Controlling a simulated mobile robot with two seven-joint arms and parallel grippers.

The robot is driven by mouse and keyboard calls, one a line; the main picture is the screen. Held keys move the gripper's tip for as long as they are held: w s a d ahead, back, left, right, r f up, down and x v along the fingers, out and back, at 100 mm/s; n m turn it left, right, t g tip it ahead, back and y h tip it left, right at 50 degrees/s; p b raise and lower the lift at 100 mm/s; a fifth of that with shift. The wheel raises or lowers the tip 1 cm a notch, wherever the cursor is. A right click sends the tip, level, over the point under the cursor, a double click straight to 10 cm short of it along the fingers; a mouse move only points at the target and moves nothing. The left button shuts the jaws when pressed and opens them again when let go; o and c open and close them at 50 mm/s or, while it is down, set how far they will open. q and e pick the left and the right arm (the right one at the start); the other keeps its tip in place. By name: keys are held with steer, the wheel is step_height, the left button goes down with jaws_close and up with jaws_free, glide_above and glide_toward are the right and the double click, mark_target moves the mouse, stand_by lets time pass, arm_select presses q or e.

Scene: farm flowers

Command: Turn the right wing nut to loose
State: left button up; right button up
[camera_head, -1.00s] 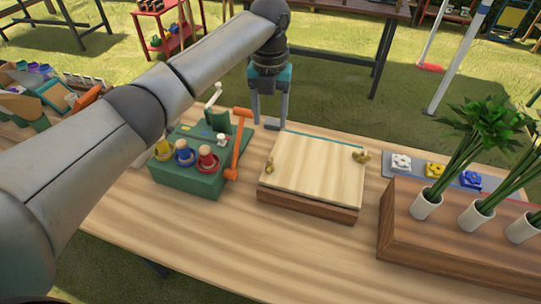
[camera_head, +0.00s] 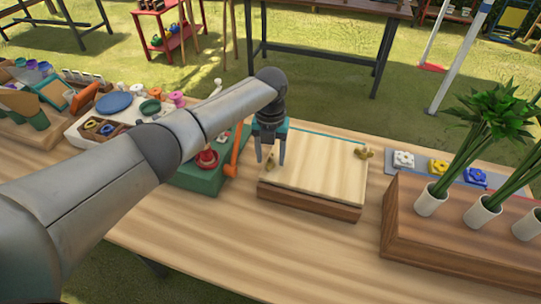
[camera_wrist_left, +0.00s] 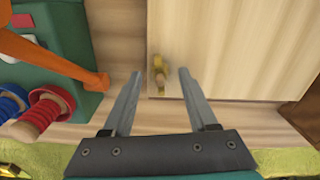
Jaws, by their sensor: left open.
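A pale wooden board (camera_head: 315,175) lies on a darker wooden base, with a brass wing nut (camera_head: 363,153) at its right edge and another brass wing nut (camera_head: 270,166) at its left edge. My left gripper (camera_head: 271,160) points down at the left-edge nut. In the left wrist view this nut (camera_wrist_left: 158,72) sits between the tips of my open left gripper (camera_wrist_left: 160,73), with gaps on both sides. I cannot tell how far the tips are above the board. My right gripper is not in view.
A green box (camera_head: 205,183) with spools and an orange hammer (camera_head: 236,150) stands close left of the board. A wooden planter (camera_head: 450,235) with white vases is at the right. The tabletop in front of the board is clear.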

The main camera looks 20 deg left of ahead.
arm_select(q)
jaws_close()
stand_by(0.5)
